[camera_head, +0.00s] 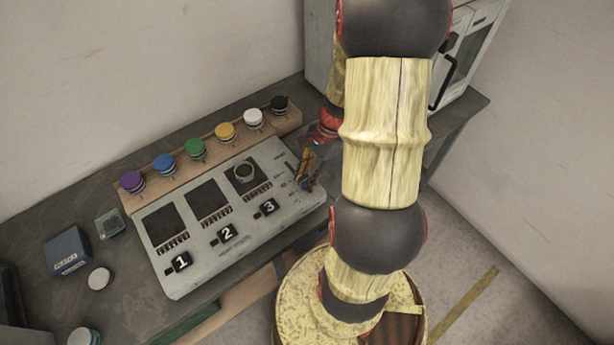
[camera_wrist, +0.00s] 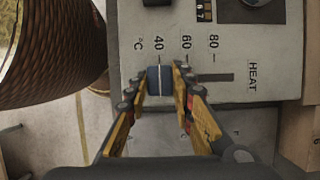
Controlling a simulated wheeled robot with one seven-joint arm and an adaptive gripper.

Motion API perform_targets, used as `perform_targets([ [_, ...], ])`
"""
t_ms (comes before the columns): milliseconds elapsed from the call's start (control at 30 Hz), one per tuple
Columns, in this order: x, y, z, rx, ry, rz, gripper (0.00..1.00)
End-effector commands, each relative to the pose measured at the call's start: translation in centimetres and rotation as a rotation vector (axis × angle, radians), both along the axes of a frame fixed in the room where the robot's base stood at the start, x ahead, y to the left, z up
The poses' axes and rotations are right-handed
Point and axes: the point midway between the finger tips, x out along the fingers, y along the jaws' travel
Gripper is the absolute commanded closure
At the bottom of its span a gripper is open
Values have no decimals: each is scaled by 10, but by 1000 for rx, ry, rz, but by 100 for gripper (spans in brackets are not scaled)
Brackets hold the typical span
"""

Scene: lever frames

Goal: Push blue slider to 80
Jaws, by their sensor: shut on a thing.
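The blue slider (camera_wrist: 160,82) sits in the slot of the grey control panel (camera_wrist: 260,70), beside a scale marked 40, 60 and 80 °C. In the wrist view it is level with the 40 label. The bare slot runs on to the right, past 80, towards the word HEAT. My gripper (camera_wrist: 160,76) is shut on the slider, with one yellow finger on each side. In the camera_head view my gripper (camera_head: 307,170) is at the panel's right end, and its fingers mostly hide the slider.
The panel has switches numbered 1, 2 and 3. Behind it, a wooden strip carries several coloured buttons, with the black one (camera_head: 280,104) nearest my arm. A blue box (camera_head: 67,250) lies on the table at left. A grey cabinet (camera_head: 318,55) stands behind my arm.

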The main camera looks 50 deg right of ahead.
Motion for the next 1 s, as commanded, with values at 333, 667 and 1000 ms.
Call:
perform_targets([
  [333,0,0,0,0,0,0,100],
  [667,17,-4,2,0,1,1,100],
  [1000,79,-16,1,0,0,1,100],
])
